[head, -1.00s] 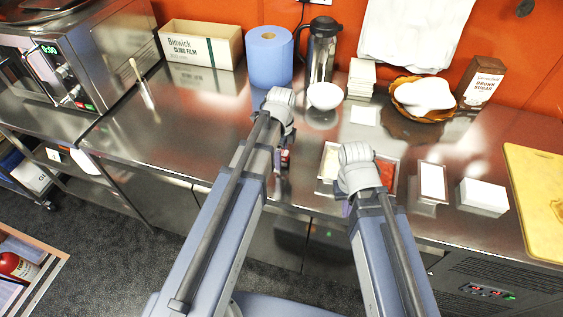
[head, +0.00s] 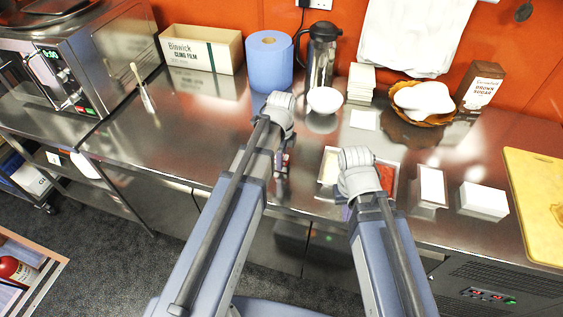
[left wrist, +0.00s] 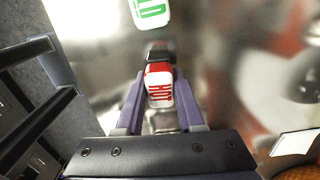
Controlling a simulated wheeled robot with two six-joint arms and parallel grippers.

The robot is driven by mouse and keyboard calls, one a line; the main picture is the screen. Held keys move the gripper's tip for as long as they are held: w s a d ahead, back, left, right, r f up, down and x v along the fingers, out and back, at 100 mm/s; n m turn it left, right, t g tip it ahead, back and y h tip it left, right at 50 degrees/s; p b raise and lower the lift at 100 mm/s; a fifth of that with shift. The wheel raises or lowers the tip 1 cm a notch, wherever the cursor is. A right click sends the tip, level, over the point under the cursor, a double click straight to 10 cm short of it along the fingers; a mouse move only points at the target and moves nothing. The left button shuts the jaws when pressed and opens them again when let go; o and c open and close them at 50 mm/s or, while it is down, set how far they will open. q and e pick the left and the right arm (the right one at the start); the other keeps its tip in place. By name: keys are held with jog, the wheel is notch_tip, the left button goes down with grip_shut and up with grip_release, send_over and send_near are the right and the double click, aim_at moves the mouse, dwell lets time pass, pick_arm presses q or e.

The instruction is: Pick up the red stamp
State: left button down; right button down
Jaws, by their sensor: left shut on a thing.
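The red stamp (left wrist: 158,84) has a white label with red "HOT" lettering and a dark end at its far side. In the left wrist view it sits between the two purple fingers of my left gripper (left wrist: 158,104), which is shut on it.
A stamp with green lettering (left wrist: 151,10) is just beyond the red one. On the counter are a white bowl (head: 325,100), a blue paper roll (head: 270,62), a dark flask (head: 320,55), a white block (head: 483,200) and a yellow board (head: 540,195). The counter's left part is mostly clear.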

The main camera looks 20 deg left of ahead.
pick_arm(q)
jog(key=shift+r, duration=0.1)
pick_arm(e)
jog(key=shift+r, duration=0.1)
